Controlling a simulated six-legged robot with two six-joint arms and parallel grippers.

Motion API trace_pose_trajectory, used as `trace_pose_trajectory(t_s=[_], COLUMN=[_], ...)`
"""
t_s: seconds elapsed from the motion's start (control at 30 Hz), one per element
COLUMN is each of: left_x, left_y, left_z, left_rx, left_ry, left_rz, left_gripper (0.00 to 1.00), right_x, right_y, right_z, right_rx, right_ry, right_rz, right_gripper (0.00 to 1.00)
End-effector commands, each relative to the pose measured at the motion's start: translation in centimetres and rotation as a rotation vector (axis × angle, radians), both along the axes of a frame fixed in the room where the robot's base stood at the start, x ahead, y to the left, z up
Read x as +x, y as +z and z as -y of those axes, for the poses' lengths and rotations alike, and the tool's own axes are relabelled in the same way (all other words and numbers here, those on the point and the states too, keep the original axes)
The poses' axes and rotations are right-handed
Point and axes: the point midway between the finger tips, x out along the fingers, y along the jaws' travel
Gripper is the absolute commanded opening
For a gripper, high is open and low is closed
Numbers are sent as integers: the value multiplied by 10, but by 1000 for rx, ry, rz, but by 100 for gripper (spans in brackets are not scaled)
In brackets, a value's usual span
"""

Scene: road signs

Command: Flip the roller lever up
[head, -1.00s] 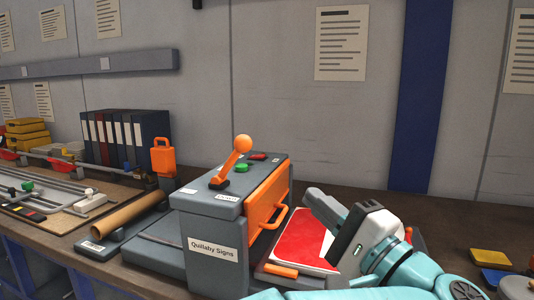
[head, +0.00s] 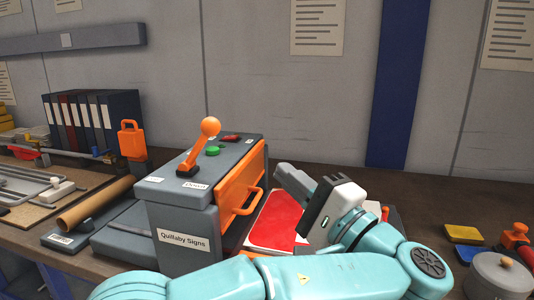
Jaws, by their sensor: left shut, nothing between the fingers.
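The roller lever (head: 197,150) is an orange arm with a ball knob. It stands on top of the grey Quillaby Signs machine (head: 178,222) and leans to the upper right from a dark pivot. Small labels lie near its base; one is too small to read surely. My left gripper (head: 289,178) is to the right of the machine, above a red and white sheet (head: 275,222). It is shut and empty, apart from the lever. My teal left arm crosses the bottom and hides part of the machine's front. My right gripper is not in view.
A green button (head: 212,151) and a red part (head: 231,138) sit behind the lever. An orange handled panel (head: 241,188) covers the machine's right side. A cardboard tube (head: 95,204) and binders (head: 92,123) are left. A grey pot (head: 497,277) stands right.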

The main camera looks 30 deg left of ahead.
Motion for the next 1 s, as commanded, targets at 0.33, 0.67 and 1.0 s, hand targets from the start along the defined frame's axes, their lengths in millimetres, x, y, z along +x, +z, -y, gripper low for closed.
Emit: trace_pose_trajectory(t_s=[0.33, 0.67, 1.0], left_x=[25, 19, 16], left_y=[21, 37, 39], left_z=[-65, -109, -115], left_rx=[-2, -2, 0], left_ry=[6, 3, 1], left_rz=[0, 1, -1], left_gripper=[0, 0, 0], right_x=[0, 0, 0], right_y=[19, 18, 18], right_z=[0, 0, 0], right_rx=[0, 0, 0], right_ry=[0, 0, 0], right_rz=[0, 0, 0], right_gripper=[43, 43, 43])
